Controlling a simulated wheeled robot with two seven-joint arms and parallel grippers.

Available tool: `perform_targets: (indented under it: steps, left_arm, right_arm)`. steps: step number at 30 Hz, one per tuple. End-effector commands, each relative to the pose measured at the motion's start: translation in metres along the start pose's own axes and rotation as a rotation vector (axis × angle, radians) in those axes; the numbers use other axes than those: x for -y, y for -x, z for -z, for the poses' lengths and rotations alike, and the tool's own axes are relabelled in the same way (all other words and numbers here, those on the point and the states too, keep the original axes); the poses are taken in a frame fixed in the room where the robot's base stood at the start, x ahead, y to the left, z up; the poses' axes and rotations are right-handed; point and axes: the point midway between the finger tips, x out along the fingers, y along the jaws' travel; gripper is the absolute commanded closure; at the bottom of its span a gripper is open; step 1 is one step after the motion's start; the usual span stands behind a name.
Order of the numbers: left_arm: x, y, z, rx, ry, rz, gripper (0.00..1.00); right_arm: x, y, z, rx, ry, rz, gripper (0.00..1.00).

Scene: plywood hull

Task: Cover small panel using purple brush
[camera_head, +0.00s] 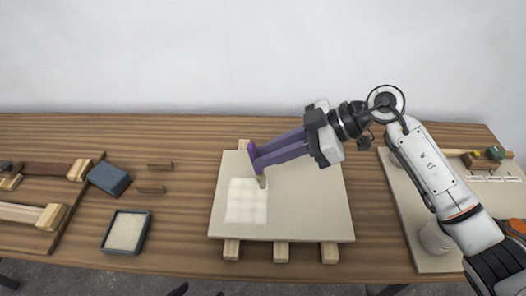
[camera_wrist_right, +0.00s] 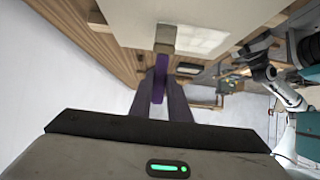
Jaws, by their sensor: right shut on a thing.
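My right gripper (camera_head: 256,162) is shut on the purple brush (camera_head: 252,151), its long fingers reaching in from the right. The brush's pale bristle end (camera_head: 262,181) points down at the panel, at the upper right edge of a pale patch; I cannot tell if it touches. The small panel (camera_head: 310,210) is a flat beige board lying on wooden battens. The pale, whitish patch (camera_head: 246,203) covers part of its left side; the rest is bare beige. In the right wrist view the purple brush (camera_wrist_right: 160,75) sits between the fingers, bristles (camera_wrist_right: 165,38) against the panel's outline. My left gripper is not in view.
A blue-rimmed tray (camera_head: 106,240) with a whitish filling stands left of the panel. Wooden beams (camera_head: 30,213) are at far left; another board (camera_head: 405,210) lies right, under my arm.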

Motion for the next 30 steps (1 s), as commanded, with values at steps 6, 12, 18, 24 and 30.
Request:
perform_targets:
  steps: [6, 12, 18, 24, 30]
  left_arm:
    - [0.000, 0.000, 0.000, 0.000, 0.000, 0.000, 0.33]
    - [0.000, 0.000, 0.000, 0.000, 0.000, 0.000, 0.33]
    - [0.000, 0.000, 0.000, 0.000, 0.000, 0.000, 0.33]
    - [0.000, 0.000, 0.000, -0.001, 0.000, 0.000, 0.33]
    - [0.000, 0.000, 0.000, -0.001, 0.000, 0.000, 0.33]
  right_arm:
    - [0.000, 0.003, -0.005, 0.005, -0.002, 0.001, 1.00]
    - [0.000, 0.010, -0.010, 0.007, -0.003, 0.001, 1.00]
    - [0.000, 0.018, -0.014, 0.006, -0.004, 0.002, 1.00]
    - [0.000, 0.018, -0.015, 0.005, -0.003, 0.002, 1.00]
    - [-0.001, 0.021, -0.011, 0.005, -0.001, 0.000, 1.00]
